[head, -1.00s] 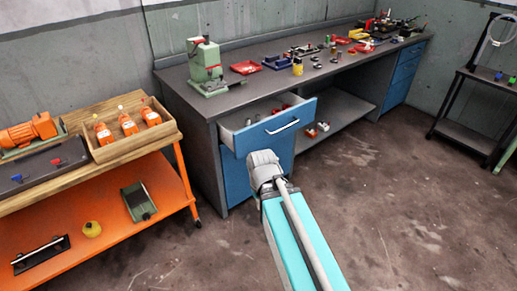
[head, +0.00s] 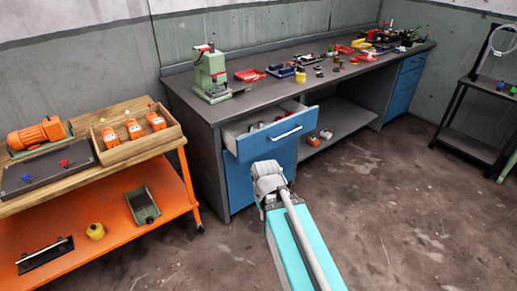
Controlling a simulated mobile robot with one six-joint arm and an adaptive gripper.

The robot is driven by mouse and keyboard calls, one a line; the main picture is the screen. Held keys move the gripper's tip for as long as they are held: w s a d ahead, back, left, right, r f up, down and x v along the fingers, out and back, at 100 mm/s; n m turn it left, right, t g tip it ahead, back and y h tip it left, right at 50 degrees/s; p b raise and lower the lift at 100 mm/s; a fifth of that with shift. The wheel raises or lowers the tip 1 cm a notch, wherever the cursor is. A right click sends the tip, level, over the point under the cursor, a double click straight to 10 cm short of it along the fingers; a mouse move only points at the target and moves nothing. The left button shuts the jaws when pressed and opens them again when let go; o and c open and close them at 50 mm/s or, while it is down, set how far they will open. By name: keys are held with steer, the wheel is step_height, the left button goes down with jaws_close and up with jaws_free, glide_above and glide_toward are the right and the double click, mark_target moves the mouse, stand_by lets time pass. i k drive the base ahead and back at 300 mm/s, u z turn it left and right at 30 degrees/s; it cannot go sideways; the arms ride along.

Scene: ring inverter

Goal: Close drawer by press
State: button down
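The blue drawer (head: 277,135) with a silver bar handle stands pulled out from the left end of the grey workbench (head: 250,100). Several small items lie inside it. A shut blue front (head: 268,178) is below it. My arm reaches up from the bottom of the head view and ends just below and in front of the open drawer. My gripper's fingers are hidden behind the wrist, so I cannot see whether they are open or touching the drawer.
An orange cart (head: 160,190) with a wooden top stands to the left, carrying an orange motor (head: 36,135) and a wooden box (head: 140,148). A green machine (head: 212,72) and small parts sit on the bench. A black rack (head: 470,140) is at right. The floor before the bench is clear.

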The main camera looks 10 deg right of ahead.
mark_target(235, 137)
steer(key=u, duration=0.75)
steer(key=i, duration=0.4)
steer(key=z, duration=0.65)
